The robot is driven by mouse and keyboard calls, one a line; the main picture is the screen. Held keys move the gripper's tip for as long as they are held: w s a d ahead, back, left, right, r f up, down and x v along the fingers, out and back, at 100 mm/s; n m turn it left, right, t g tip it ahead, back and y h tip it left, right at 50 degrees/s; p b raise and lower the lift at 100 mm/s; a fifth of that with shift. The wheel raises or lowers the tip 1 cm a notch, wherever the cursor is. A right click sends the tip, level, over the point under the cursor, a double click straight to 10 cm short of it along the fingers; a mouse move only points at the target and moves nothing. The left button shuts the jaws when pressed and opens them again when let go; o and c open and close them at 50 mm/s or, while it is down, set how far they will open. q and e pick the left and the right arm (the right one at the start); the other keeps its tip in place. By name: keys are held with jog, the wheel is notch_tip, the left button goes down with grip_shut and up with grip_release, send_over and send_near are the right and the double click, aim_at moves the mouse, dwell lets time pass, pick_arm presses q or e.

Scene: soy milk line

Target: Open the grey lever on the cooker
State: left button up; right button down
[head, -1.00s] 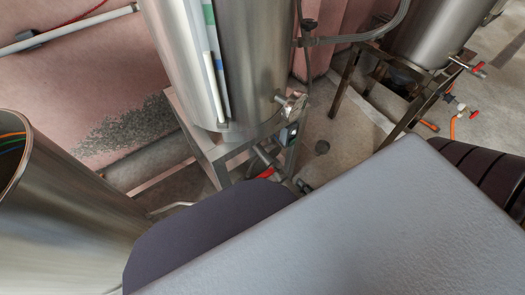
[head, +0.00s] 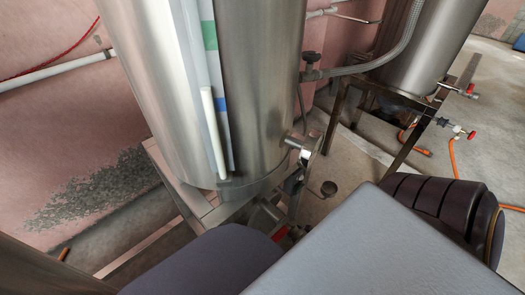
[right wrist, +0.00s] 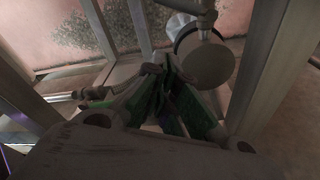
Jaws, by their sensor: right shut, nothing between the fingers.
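The cooker (head: 255,95) is a tall steel cylinder in the middle of the head view, with a sight tube on its front. A metal outlet fitting (head: 303,144) sticks out low on its right side. A grey lever cannot be clearly told apart from this fitting. My right gripper (right wrist: 164,68) shows in the right wrist view with its green-sided fingers closed together and empty. Its tips are just left of a round grey disc (right wrist: 208,66) and appear close to it; contact cannot be told. The head view hides this gripper behind my arm. My left gripper is not in view.
The cooker stands on a metal frame (head: 205,205), whose legs flank my right gripper in the wrist view. A red handle (head: 280,233) sits low beside it. Another steel vessel (head: 412,45) stands at the back right, with open floor beyond it.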

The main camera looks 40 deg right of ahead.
aim_at(270, 195)
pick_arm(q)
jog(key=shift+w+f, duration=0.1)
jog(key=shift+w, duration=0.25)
pick_arm(e)
jog(key=shift+w+a+f, duration=0.1)
jog(key=shift+w, duration=0.3)
jog(key=shift+w, duration=0.15)
